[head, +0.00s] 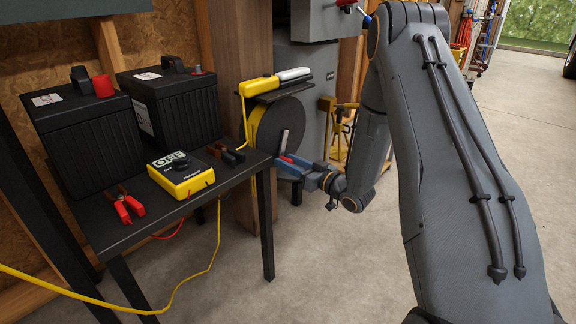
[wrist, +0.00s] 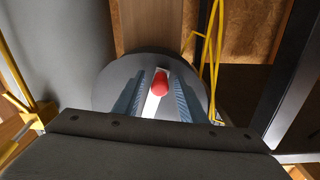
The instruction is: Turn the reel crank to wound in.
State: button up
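The cord reel (head: 263,116) is a dark grey disc with yellow cord behind it, mounted on the wooden post. Its crank has a pale metal arm (head: 284,139) and a red knob, partly hidden by my gripper in the head view. My gripper (head: 284,166) reaches the lower right of the reel from the right. In the wrist view the red knob (wrist: 160,83) lies between my two blue-grey fingers, with a small gap showing on each side. The gripper is open around the knob; the pale crank arm (wrist: 152,105) runs down from it.
A black table (head: 212,203) at left carries two black batteries (head: 90,147), a yellow multimeter (head: 182,174) and clamps (head: 124,205). Its right corner is close to the reel. A yellow lamp (head: 273,83) lies on a shelf above the reel. Yellow cord (head: 219,235) hangs below. Floor at right is clear.

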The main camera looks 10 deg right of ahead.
grip_shut()
jog(key=shift+a+r+p, duration=0.1)
jog(key=shift+p, duration=0.2)
